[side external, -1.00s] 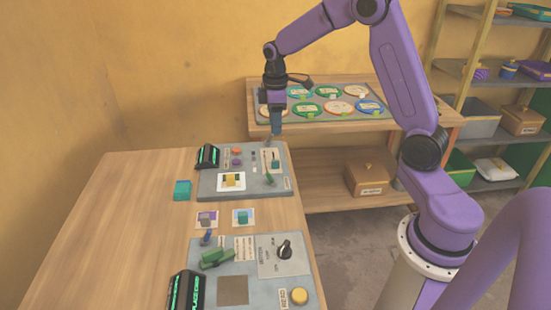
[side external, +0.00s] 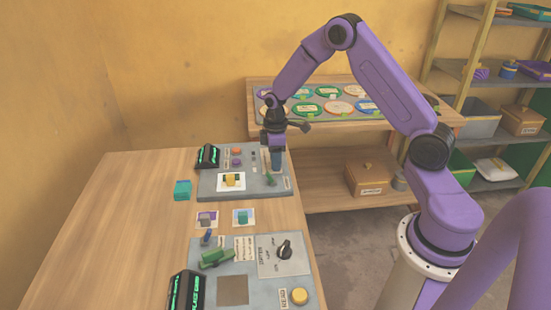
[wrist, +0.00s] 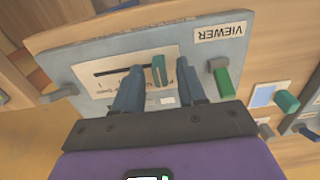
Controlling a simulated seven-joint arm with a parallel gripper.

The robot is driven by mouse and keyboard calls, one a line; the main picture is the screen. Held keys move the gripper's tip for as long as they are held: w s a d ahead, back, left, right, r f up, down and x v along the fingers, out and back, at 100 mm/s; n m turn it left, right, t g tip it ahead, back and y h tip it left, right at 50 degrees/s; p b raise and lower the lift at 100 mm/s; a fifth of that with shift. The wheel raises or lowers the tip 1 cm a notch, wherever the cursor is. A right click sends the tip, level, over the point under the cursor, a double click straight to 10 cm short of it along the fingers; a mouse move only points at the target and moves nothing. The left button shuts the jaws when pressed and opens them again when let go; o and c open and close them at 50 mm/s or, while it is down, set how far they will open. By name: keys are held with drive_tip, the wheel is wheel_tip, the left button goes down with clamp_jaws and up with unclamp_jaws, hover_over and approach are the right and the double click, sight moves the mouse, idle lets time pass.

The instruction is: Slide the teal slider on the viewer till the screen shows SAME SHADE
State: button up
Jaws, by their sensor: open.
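The viewer (side external: 262,186) is a grey-blue panel at the far end of the table; in the wrist view its panel (wrist: 90,62) shows an upside-down VIEWER label. The teal slider (wrist: 158,70) stands upright at one end of a dark slot on a pale plate. My gripper (wrist: 158,67) is open, with one finger on each side of the slider and a gap visible on both sides. In the side view my gripper (side external: 276,166) is low over the panel's right part and hides the slider.
A green lever (wrist: 222,78) stands close beside one finger. A yellow block (side external: 232,181) sits on a white card on the panel. A teal block (side external: 182,190) lies left of the viewer. A second panel (side external: 262,268) with a black knob is nearer the camera.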

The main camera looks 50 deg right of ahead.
drive_tip(key=shift+c, duration=0.3)
clamp_jaws()
drive_tip(key=shift+w+d, duration=1.1)
drive_tip(key=shift+o, duration=0.3)
unclamp_jaws()
drive_tip(key=shift+r, duration=0.1)
wheel_tip(320, 180, up, 17)
drive_tip(key=shift+r, duration=0.15)
